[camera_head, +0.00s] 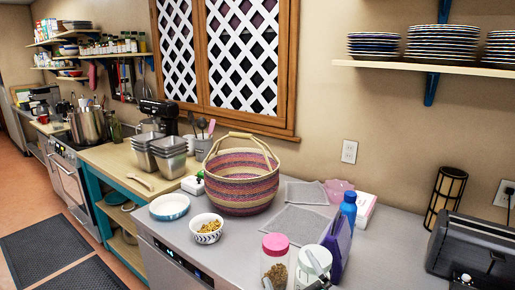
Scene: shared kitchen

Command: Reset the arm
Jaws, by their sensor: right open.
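My right gripper (294,281) shows only in part at the bottom edge of the head view, low in front of the jars. Its dark finger parts stand apart, open, with nothing seen held between them. The rest of the right arm is out of the frame. My left gripper is not in view.
A pink-lidded jar (275,258), a green-lidded jar (315,262), a purple upright item (337,246) and a blue bottle (348,209) stand close by. A woven basket (241,182), a bowl of food (207,229) and a black toaster (475,245) are on the grey counter (385,250), clear before the toaster.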

